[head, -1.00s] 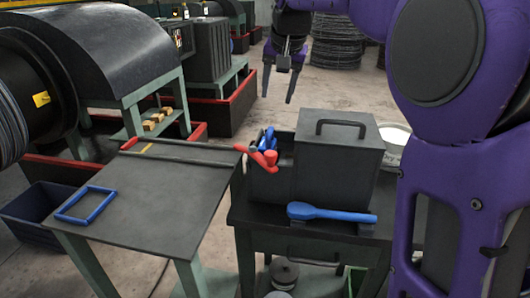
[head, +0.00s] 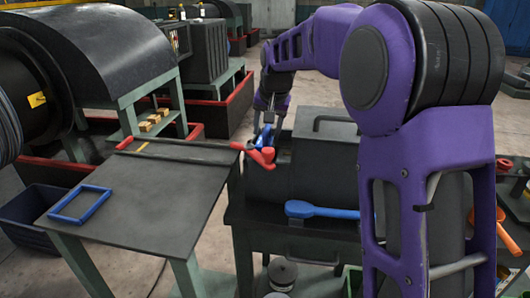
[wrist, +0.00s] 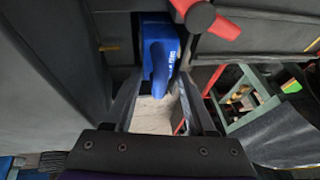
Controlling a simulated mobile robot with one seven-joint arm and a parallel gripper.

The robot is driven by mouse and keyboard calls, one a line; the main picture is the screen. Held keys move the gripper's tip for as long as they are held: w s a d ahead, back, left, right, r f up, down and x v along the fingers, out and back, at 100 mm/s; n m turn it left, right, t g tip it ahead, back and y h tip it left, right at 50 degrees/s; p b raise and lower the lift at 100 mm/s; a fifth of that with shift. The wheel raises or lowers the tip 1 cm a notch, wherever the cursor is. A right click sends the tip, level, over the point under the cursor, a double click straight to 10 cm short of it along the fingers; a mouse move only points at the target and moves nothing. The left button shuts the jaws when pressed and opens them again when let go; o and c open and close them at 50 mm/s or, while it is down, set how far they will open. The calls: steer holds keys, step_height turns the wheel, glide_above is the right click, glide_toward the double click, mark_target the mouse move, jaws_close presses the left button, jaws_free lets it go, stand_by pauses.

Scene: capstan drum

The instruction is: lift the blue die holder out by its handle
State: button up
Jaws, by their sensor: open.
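The blue die holder (head: 265,138) sits in the dark box on the bench, beside a red lever. In the wrist view, its blue body with small white lettering and its rounded blue handle (wrist: 160,62) show between my fingers. My gripper (head: 266,122) is open and points down right over the die holder. In the wrist view my gripper (wrist: 160,82) has one finger on each side of the handle, and I see a gap on each side. The lower part of the die holder is hidden inside the box.
The red lever (head: 262,157) with its round knob is very close to the die holder; it also shows in the wrist view (wrist: 205,18). A dark lidded box (head: 320,150) stands to the right. A blue spoon-shaped tool (head: 318,210) lies in front. A table (head: 150,200) with a blue frame (head: 80,205) is left.

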steer(key=shift+w+f, duration=0.15)
steer(key=shift+f, duration=0.05)
steer(key=shift+r, duration=0.1)
jaws_close()
steer(key=shift+r, duration=0.15)
steer(key=shift+r, duration=0.15)
